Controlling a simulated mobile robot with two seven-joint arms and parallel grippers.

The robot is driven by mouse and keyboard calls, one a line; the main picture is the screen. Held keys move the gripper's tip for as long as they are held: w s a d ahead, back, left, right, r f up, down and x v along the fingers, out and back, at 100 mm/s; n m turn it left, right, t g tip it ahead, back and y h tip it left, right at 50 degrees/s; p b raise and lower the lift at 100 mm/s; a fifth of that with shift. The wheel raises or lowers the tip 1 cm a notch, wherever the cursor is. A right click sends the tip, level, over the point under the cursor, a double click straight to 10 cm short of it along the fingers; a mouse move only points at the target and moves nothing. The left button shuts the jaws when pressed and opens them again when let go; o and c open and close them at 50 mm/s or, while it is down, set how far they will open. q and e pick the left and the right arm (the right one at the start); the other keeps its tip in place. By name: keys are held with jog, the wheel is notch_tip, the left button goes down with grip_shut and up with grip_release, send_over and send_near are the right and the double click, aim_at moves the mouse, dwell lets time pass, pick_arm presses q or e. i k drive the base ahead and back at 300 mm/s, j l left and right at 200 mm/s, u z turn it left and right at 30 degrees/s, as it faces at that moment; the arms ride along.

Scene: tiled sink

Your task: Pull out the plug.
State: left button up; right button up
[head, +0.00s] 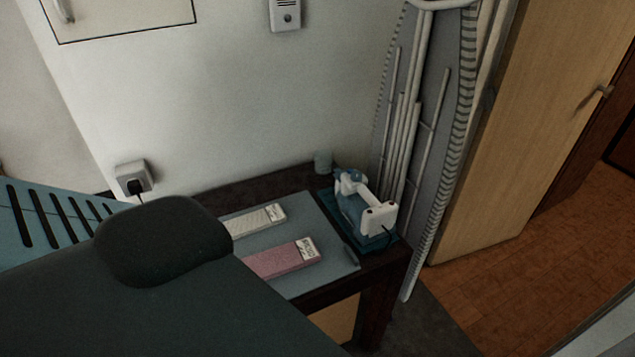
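A black plug (135,187) sits in a pale wall socket (131,171) low on the white wall at the left of the head view. A dark cord leaves the plug downward and passes out of sight behind a large dark rounded shape in the foreground. Neither of my grippers shows in this view.
The large dark shape (160,240) fills the lower left, near a blue slotted panel (50,220). A dark table (265,187) bears a grey mat, a white box (256,220), a pink box (281,259) and a blue-white iron (365,205). An ironing board (425,110) leans behind.

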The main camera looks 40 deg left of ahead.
aim_at(134, 188)
jog(key=u, duration=2.55)
jog(key=i+j+z, duration=0.1)
jog(key=j, duration=0.35)
jog(key=i+j+z, duration=0.1)
jog(key=i+j, duration=0.15)
jog(key=j, duration=0.25)
jog(key=i+j+z, duration=0.15)
jog(key=j, duration=0.35)
jog(key=i+j+z, duration=0.1)
jog(key=j, duration=0.4)
jog(key=i+j+z, duration=0.1)
jog(key=j, duration=0.4)
